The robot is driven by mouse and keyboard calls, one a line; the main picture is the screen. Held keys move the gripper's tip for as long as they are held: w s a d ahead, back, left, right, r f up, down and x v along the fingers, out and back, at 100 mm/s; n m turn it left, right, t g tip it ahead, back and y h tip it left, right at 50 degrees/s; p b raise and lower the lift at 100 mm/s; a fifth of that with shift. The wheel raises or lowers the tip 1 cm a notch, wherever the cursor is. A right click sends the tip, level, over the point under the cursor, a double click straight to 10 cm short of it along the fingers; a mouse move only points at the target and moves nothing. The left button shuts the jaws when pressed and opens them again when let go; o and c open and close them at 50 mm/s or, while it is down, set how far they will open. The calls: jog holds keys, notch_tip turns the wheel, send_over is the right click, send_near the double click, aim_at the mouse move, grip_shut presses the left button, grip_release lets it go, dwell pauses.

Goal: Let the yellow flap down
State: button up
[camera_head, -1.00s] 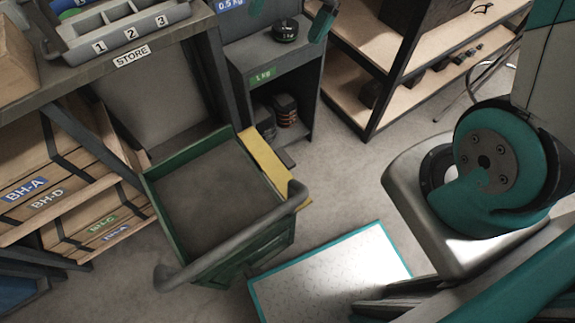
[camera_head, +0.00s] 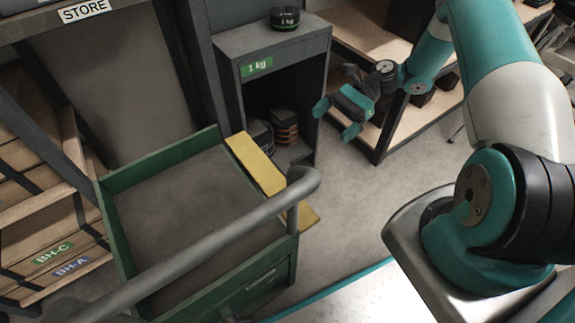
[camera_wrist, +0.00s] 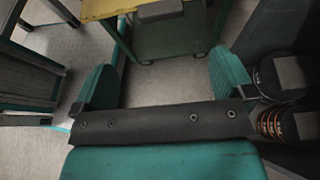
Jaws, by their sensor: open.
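The yellow flap (camera_head: 256,164) is a flat strip along the far right edge of a green cart (camera_head: 165,157) in the head view. It sits level with the cart's rim; its exact tilt is hard to tell. A smaller yellow piece (camera_head: 309,217) shows lower down beside the cart. My gripper (camera_head: 336,120) is open and empty, right of the flap and apart from it. In the wrist view my gripper (camera_wrist: 163,82) has its two teal fingers wide apart, with floor between them. The green cart (camera_wrist: 165,38) and a yellow surface (camera_wrist: 105,8) show beyond them.
A grey cabinet (camera_head: 224,50) marked 1 kg stands behind the flap, with dark round weights (camera_head: 284,126) inside. The cart's grey handle (camera_head: 200,257) crosses the near side. A wooden shelf unit (camera_head: 365,39) stands behind my gripper. Bare floor (camera_head: 345,190) lies right of the cart.

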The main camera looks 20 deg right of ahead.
aim_at(285, 164)
jog(key=b+x, duration=0.4)
jog(key=x, duration=1.1)
jog(key=c, duration=1.1)
jog(key=r+p, duration=0.1)
jog(key=p, duration=0.2)
jog(key=shift+r+h, duration=0.2)
jog(key=shift+h, duration=0.2)
jog(key=p, duration=0.2)
jog(key=shift+s+a+r+p, duration=0.1)
jog(key=shift+a+r+p, duration=0.05)
jog(key=shift+r+p, duration=0.2)
jog(key=shift+f, duration=0.1)
